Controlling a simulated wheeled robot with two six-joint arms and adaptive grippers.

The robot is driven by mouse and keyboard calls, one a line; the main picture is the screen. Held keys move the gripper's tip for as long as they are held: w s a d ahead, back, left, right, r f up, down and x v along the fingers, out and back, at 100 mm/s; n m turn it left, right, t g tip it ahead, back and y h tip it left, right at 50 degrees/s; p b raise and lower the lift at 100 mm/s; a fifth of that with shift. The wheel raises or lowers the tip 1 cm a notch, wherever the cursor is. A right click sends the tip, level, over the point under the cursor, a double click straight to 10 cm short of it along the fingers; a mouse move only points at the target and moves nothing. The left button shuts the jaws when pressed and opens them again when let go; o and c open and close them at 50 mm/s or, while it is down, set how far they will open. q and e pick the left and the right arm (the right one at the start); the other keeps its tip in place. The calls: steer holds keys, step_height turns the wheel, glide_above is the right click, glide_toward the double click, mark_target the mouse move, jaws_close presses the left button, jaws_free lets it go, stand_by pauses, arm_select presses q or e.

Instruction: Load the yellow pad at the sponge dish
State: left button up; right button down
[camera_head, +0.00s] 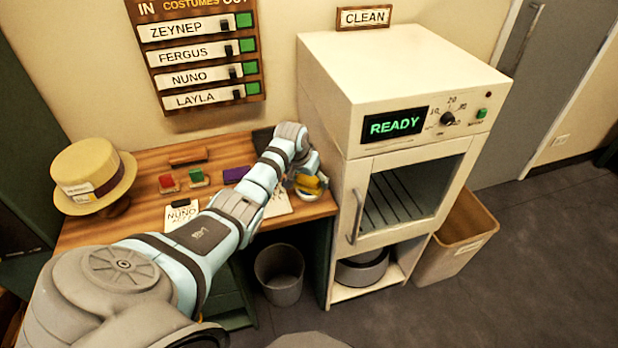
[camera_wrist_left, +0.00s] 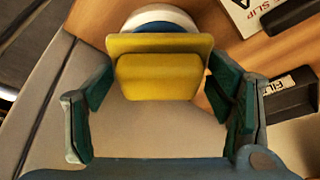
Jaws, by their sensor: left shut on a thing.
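The yellow pad (camera_head: 312,184) is near the right end of the wooden table in the head view. It also shows large in the left wrist view (camera_wrist_left: 158,75), as a flat plate with a thicker block. In the head view this gripper (camera_head: 306,178) is partly hidden by my own arm. A round white and blue thing, perhaps the sponge dish (camera_wrist_left: 160,17), shows just behind the pad's top edge; contact cannot be told. My right gripper is not in view.
A red pad (camera_head: 167,182), a green pad (camera_head: 197,177) and a purple block (camera_head: 236,174) lie on the table (camera_head: 140,222). A straw hat (camera_head: 90,172) stands left. A white cabinet (camera_head: 395,80) reading READY stands close right of the table. Below is a grey bin (camera_head: 280,277).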

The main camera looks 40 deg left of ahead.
arm_select(q)
steer(key=shift+r+p, duration=3.55)
steer(key=shift+r, duration=0.05)
steer(key=shift+f, duration=0.1)
steer(key=shift+f, duration=0.1)
step_height(320, 180, down, 6)
steer(key=b, duration=0.6)
steer(key=shift+r, duration=0.2)
steer(key=shift+s+f, duration=0.1)
steer(key=shift+f, duration=0.25)
steer(key=shift+r, duration=0.2)
steer(key=shift+p, duration=0.3)
steer(key=shift+r, duration=0.1)
steer(key=shift+f+b, duration=0.35)
steer(key=shift+f, duration=0.2)
